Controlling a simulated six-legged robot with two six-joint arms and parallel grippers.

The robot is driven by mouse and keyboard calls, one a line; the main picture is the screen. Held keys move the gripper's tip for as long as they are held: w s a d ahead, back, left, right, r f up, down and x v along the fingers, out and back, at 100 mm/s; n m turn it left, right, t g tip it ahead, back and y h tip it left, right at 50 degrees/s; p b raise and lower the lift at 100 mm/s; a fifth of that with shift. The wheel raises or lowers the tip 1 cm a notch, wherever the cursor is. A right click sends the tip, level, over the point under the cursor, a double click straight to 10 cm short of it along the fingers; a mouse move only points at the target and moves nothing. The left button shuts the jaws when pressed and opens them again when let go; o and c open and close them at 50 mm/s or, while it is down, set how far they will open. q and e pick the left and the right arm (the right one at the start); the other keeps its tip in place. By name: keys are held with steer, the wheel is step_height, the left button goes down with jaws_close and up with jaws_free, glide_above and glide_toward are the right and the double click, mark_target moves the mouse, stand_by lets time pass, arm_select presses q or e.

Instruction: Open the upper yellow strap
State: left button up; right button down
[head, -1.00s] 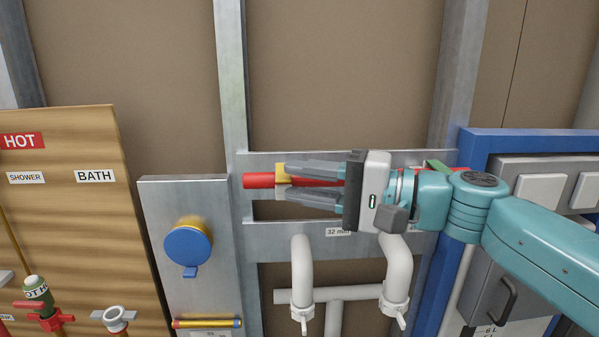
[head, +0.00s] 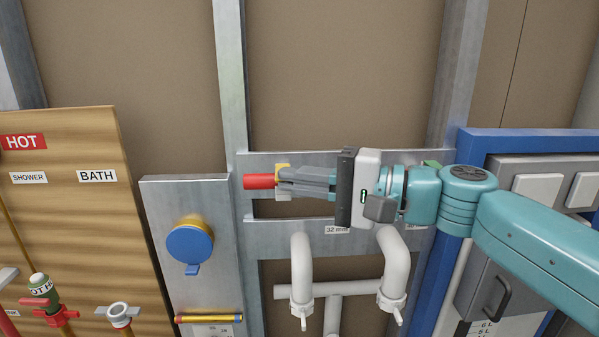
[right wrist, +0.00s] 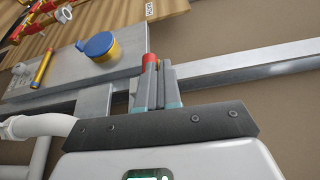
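The upper yellow strap (head: 283,168) wraps a red bar (head: 258,181) on the upper grey rail, between the two metal studs. My right gripper (head: 282,182) reaches in from the right, its fingers close together and their tips over the strap. The fingers hide most of the strap and bar. My left gripper is not in view.
A blue round knob (head: 189,244) on a grey panel stands left and below. White bent pipes (head: 302,265) lie below the rail. A blue frame (head: 520,137) with a grey unit is at right. A wooden board (head: 80,215) with valves is at left.

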steer(key=shift+w+r+m+g+h+p, duration=0.45)
steer(key=shift+w+r+m+g+p, duration=0.5)
steer(key=shift+m+p, duration=0.8)
steer(key=shift+w+r+m+g+h+p, duration=0.5)
steer(key=shift+w+r+m+g+p, duration=0.45)
steer(key=shift+m+p, duration=0.75)
steer(key=shift+w+r+m+g+h+p, duration=0.45)
steer(key=shift+w+r+m+g+p, duration=0.3)
steer(key=shift+r+m+p, duration=0.95)
steer(key=shift+f+m, duration=0.45)
